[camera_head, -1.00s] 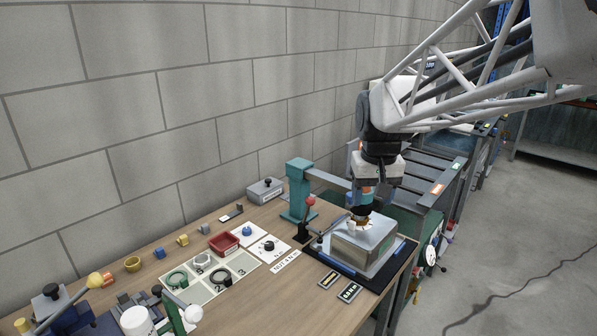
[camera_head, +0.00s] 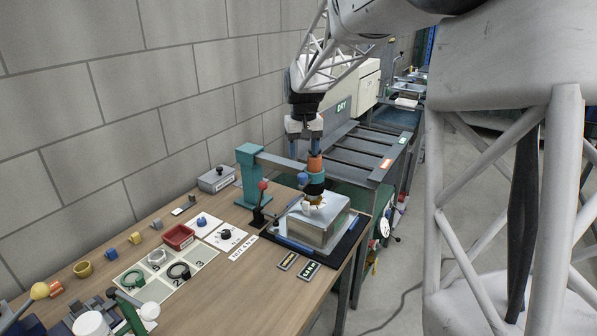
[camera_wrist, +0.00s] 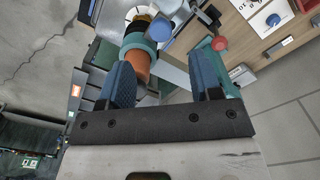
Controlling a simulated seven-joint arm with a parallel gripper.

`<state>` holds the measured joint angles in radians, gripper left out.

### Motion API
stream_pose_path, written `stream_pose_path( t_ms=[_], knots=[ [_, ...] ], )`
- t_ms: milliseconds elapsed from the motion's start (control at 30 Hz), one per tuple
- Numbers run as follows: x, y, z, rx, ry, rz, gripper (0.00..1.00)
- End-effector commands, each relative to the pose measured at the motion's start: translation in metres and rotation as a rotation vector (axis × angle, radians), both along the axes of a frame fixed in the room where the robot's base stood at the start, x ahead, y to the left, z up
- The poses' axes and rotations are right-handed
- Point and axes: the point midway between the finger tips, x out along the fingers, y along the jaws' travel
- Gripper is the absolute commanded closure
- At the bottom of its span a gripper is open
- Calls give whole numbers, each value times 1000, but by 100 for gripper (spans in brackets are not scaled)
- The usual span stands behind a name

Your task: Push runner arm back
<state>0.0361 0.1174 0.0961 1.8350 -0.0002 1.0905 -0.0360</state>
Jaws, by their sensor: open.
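The runner arm is a grey beam (camera_head: 285,162) reaching right from the teal post (camera_head: 250,175). At its end hangs an orange, teal and black runner head (camera_head: 315,165) with its lower end at the top of the metal box (camera_head: 318,230). A blue knob (camera_head: 303,179) shows beside the head. My gripper (camera_head: 306,136) is open, pointing down just above and behind the beam and head. In the wrist view, the runner head (camera_wrist: 136,58) and blue knob (camera_wrist: 195,40) show near and beyond the empty open fingers (camera_wrist: 160,65). I cannot tell whether a finger touches the head.
A red-knobbed lever (camera_head: 262,187) stands between post and box. The box sits on a black mat (camera_head: 290,258). Left are a red tray (camera_head: 179,237), a numbered board with rings (camera_head: 200,270) and small parts. A grey machine with slats (camera_head: 350,155) stands behind. The block wall borders the bench.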

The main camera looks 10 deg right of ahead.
Motion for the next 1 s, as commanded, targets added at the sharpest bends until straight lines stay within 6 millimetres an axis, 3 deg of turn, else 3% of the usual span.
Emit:
stream_pose_path(
  t_ms=[567, 1000],
  knots=[
    [5, 0, -5, 0, 3, 0, 42],
    [4, 0, -46, 0, 4, 0, 42]
  ],
)
